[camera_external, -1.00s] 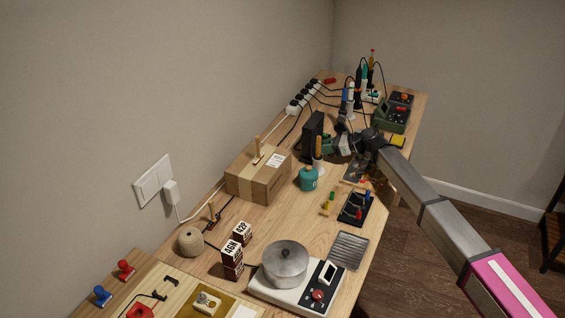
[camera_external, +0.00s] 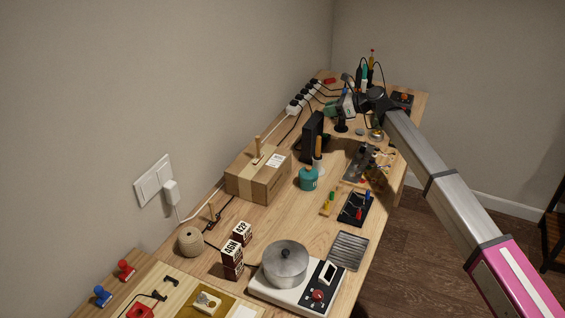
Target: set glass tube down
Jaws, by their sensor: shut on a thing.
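My gripper (camera_external: 345,106) is over the far part of the workbench, at the end of my arm, which reaches in from the lower right. It is small here and partly covered by my own wrist. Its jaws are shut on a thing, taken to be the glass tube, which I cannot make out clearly. I cannot tell whether the tube touches the bench. A greenish part (camera_external: 330,109) shows at the gripper's left side.
The workbench (camera_external: 299,221) is crowded. A cardboard box (camera_external: 255,183), a black upright box (camera_external: 312,137) and a teal pot (camera_external: 308,179) stand nearer. A power strip (camera_external: 296,107) runs along the wall.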

